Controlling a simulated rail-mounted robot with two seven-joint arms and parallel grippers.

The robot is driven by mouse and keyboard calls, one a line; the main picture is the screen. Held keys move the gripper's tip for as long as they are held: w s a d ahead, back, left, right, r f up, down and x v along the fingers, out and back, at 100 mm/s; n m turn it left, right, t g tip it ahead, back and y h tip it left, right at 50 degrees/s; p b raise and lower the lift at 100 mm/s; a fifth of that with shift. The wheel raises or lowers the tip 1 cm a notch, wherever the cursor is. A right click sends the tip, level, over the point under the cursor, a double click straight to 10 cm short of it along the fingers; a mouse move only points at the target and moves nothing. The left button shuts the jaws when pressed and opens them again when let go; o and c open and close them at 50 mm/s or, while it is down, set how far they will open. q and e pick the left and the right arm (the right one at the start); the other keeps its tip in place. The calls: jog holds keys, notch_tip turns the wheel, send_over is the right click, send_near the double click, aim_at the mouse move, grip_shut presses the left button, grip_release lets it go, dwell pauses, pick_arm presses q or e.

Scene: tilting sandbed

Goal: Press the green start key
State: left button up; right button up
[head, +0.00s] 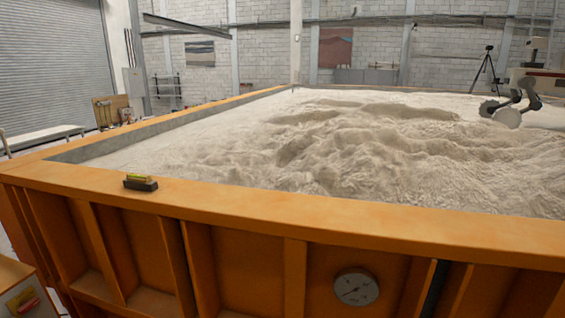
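I see no key that is clearly a green start key. A yellow box (22,292) is cut off at the bottom left corner. It bears a pale plate with a red part (24,304) on it; its other sides are out of view. A small dark block with a yellow-green top (139,181) rests on the near rim of the sandbed, at the left; I cannot tell what it is. Neither of my grippers is in view.
The orange sandbed rim (300,212) crosses the front, with uneven pale sand (350,150) behind it. A round dial gauge (356,287) sits on the front wall. A wheeled machine (520,95) stands at the far right, near a tripod (487,70).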

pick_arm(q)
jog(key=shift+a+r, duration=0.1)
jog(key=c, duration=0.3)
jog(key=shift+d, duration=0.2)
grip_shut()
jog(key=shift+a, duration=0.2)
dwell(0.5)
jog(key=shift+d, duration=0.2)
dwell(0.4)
